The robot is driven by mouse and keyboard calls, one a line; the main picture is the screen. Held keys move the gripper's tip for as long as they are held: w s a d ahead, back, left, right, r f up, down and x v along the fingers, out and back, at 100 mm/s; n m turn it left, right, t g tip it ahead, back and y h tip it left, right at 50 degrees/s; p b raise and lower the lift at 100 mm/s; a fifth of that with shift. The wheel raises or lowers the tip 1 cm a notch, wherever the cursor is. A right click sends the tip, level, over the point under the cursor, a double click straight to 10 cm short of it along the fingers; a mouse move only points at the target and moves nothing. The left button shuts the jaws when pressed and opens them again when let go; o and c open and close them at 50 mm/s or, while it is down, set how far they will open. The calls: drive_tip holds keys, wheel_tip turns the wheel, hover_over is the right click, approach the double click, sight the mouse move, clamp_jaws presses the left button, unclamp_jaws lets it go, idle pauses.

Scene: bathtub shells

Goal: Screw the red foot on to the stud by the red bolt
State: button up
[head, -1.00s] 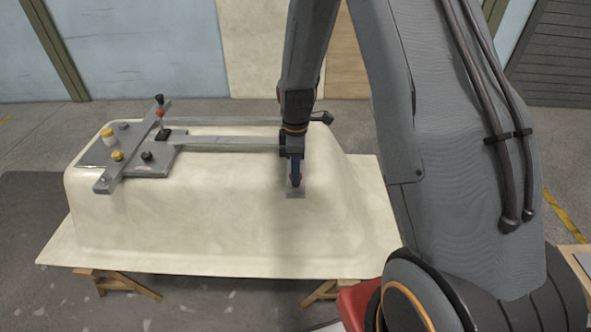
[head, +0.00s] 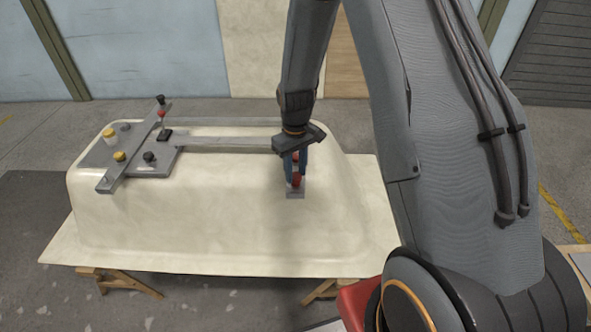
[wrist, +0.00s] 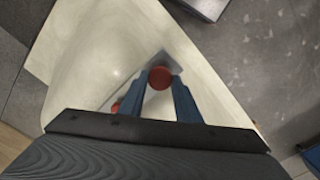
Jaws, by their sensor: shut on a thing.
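My gripper (head: 296,178) points down at the near right end of the grey frame on the upturned tub. Its blue fingers are shut on the red foot (head: 296,181), a round red piece low between the fingertips, just over the end plate (head: 295,195). In the wrist view the red foot (wrist: 160,77) shows as a red disc between the fingertips (wrist: 163,75). A second red piece, seemingly the red bolt (wrist: 115,106), shows beside the left finger there. Some red also shows higher between the fingers in the head view (head: 295,157). The stud is hidden.
The cream tub shell (head: 210,225) stands on wooden trestles (head: 120,280). To the left, a grey plate and crossbar (head: 135,155) carry yellow and black knobs and a red-and-black upright piece (head: 161,110). A grey rail (head: 225,143) runs right toward my gripper.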

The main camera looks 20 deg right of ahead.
drive_tip(key=m, duration=0.2)
drive_tip(key=shift+m, duration=0.4)
drive_tip(key=o, duration=1.2)
drive_tip(key=shift+c, duration=0.7)
drive_tip(key=n+p, duration=0.1)
drive_tip(key=n, duration=0.5)
drive_tip(key=shift+n, duration=0.3)
drive_tip(key=n, duration=0.6)
drive_tip(key=shift+n, duration=0.3)
